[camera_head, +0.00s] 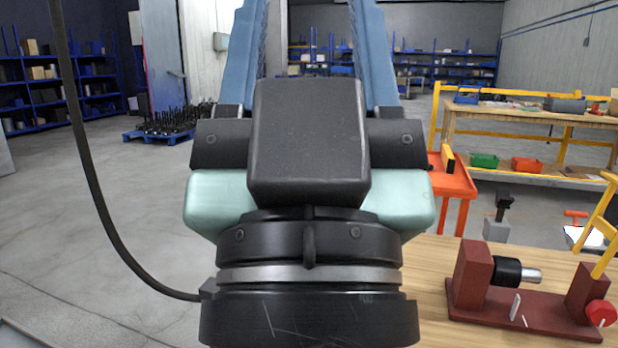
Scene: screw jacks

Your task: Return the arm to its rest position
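My arm fills the middle of the head view, with black and pale green joint housings and blue links rising out of the top of the picture. My gripper is not in view, so its opening and anything in it cannot be told. A dark red screw-jack-like device (527,322) sits on the wooden table (428,268) at the lower right. It has a black cylinder with a metal end and a red knob. My arm hides part of the table.
An orange-red cart (455,187) stands behind the table. A yellow-framed workbench (540,117) with green and red bins is at the back right. A blue pallet (158,136) with dark parts lies on the floor at left. Open floor (110,240) extends left, crossed by a black cable.

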